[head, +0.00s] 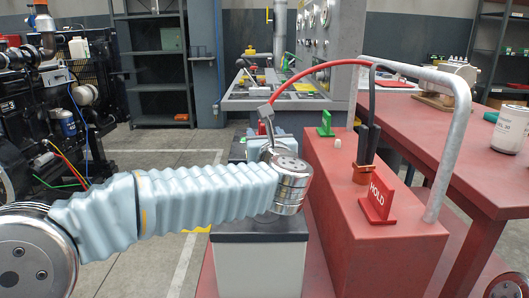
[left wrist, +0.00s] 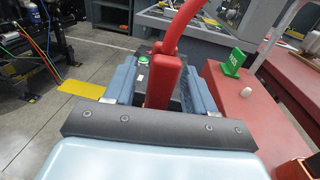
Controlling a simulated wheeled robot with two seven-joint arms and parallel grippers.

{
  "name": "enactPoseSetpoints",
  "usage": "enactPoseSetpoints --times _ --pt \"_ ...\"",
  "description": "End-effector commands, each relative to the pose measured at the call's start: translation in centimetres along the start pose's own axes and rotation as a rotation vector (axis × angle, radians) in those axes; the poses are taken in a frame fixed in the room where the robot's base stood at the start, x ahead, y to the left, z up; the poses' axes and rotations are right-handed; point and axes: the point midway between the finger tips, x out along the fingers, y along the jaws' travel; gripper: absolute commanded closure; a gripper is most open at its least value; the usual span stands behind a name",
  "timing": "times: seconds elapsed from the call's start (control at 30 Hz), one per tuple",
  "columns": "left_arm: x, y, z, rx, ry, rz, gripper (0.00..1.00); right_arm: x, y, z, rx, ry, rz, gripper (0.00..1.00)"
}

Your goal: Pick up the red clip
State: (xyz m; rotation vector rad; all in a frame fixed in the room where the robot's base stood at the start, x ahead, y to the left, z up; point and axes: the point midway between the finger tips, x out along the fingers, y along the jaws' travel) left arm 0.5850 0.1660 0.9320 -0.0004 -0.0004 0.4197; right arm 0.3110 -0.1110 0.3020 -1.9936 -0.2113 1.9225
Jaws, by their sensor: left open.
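The red clip (left wrist: 164,82) stands upright between the two blue-grey fingers of my left gripper (left wrist: 162,90) in the left wrist view. A red cable (left wrist: 185,22) rises from its top. The fingers are open, one on each side of the clip; whether either touches it I cannot tell. In the head view my left gripper (head: 264,143) is beyond the round silver wrist, left of the red bench-like unit. There the red cable (head: 320,64) arcs down towards it, and the clip's red body is mostly hidden. My right gripper is not in view.
A black clip with copper jaws (head: 365,165), a red HOLD sign (head: 378,199) and a green sign (head: 326,124) are on the red unit (head: 375,260). A grey pipe (head: 462,125) arches over it. A red table (head: 430,128) stands right, an engine (head: 45,115) left.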

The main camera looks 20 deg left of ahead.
Motion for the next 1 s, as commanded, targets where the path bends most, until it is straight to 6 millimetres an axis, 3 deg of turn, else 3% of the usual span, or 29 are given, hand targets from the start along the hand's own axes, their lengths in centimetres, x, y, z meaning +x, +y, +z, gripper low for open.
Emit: enactPoseSetpoints --times 0.13,0.33,0.7,1.0 --pt "2.1 0.0 0.1 0.001 0.001 0.001 0.45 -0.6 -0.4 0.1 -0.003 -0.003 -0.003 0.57" --pt "2.2 0.0 0.0 0.001 0.0 0.0 0.45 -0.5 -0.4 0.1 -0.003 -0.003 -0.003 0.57" --pt "2.2 0.0 0.0 0.001 0.0 0.0 1.0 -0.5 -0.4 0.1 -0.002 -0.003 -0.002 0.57" --pt "2.1 0.0 0.1 0.0 -0.001 0.0 1.0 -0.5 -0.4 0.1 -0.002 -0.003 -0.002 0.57"
